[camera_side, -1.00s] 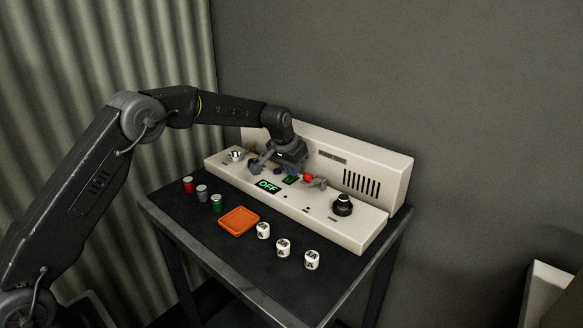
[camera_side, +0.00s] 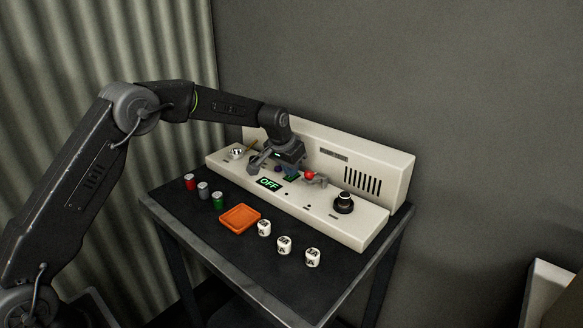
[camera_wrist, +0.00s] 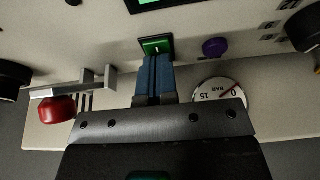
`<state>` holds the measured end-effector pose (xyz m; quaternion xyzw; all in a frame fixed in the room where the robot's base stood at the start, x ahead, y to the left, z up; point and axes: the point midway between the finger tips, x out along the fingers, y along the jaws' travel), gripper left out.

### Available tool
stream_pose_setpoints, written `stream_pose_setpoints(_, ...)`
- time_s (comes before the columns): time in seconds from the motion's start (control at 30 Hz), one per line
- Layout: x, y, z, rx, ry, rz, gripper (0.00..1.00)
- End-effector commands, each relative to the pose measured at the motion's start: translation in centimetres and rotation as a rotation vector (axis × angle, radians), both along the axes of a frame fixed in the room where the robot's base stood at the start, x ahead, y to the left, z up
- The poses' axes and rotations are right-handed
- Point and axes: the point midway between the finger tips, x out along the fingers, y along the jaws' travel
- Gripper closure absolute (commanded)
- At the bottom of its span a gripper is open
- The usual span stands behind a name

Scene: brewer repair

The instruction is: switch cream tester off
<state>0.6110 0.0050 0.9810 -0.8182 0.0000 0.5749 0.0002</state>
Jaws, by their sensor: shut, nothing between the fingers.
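The cream tester (camera_side: 375,213) is a long off-white machine with a raised back panel, standing on the dark table. Its display (camera_side: 269,183) reads OFF in green letters. A green rocker switch (camera_wrist: 157,45) in a dark frame sits on the panel near the display, whose edge (camera_wrist: 150,5) shows in the wrist view. My gripper (camera_side: 290,173) is over the switch. In the wrist view its blue fingers (camera_wrist: 155,60) are shut together, empty, with tips at the switch's near edge. I cannot tell whether they touch it.
An orange tray (camera_side: 240,218), several cans and white marked pieces (camera_side: 284,245) are on the table in front.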

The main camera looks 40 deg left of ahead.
Motion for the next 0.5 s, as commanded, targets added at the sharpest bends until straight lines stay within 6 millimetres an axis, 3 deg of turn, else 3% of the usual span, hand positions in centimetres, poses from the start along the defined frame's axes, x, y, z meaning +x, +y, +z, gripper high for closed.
stream_pose_setpoints(0.03, -0.4, 0.0, -0.8, 0.0, 0.023, -0.001, 1.0)
stream_pose_setpoints(0.17, -0.5, 0.0, 0.2, 0.0, 0.019, -0.001, 1.0)
stream_pose_setpoints(0.37, -0.7, 0.0, 4.4, 0.001, 0.002, 0.0, 1.0)
stream_pose_setpoints(0.5, -1.9, 0.0, 7.6, 0.001, 0.0, 0.0, 1.0)
